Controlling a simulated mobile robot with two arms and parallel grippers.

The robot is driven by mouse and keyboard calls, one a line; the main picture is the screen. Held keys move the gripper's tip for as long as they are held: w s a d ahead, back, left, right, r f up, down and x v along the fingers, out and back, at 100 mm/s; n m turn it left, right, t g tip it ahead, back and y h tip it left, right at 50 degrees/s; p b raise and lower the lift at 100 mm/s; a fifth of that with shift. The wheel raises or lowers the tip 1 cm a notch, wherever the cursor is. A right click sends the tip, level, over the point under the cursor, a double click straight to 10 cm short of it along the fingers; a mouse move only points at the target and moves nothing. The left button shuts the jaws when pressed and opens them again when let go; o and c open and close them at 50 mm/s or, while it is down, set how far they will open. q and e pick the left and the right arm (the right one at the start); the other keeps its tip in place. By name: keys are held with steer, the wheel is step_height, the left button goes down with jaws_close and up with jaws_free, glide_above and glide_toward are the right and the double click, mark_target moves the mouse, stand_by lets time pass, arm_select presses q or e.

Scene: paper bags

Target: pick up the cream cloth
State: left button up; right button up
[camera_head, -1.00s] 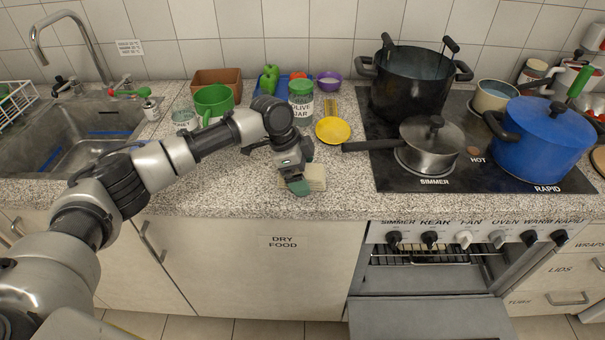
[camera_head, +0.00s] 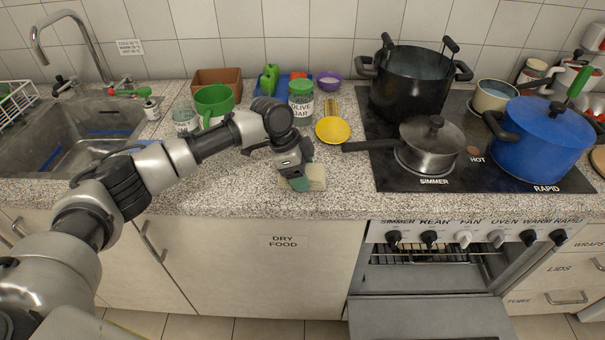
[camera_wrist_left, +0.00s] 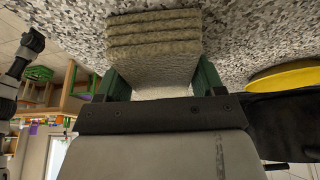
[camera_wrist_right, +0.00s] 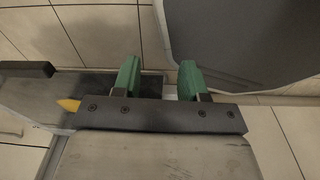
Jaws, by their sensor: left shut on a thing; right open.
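The cream cloth (camera_head: 316,178) is a folded, layered stack on the speckled counter near its front edge, left of the stove. My left gripper (camera_head: 298,184) is shut on it from above. In the left wrist view the cloth (camera_wrist_left: 154,50) sits between the two green fingers (camera_wrist_left: 160,82), with its folded layers facing the camera. It is close to the counter; I cannot tell whether it still touches it. My right gripper (camera_wrist_right: 158,78) is open and empty, low over the tiled floor, and does not show in the head view.
The oven door (camera_head: 412,318) hangs open below. The counter left of the cloth is clear.

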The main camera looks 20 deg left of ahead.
mark_target(309, 170)
arm_select(q)
steer(key=shift+b, duration=0.3)
step_height(309, 170, up, 4)
steer(key=shift+f, duration=0.1)
steer(key=s+d+r+b, duration=0.1)
steer(key=s+d+r, duration=0.6)
steer(key=d, duration=0.2)
steer(key=shift+s+r, duration=0.15)
steer(key=shift+r, duration=0.1)
steer(key=shift+d, duration=0.1)
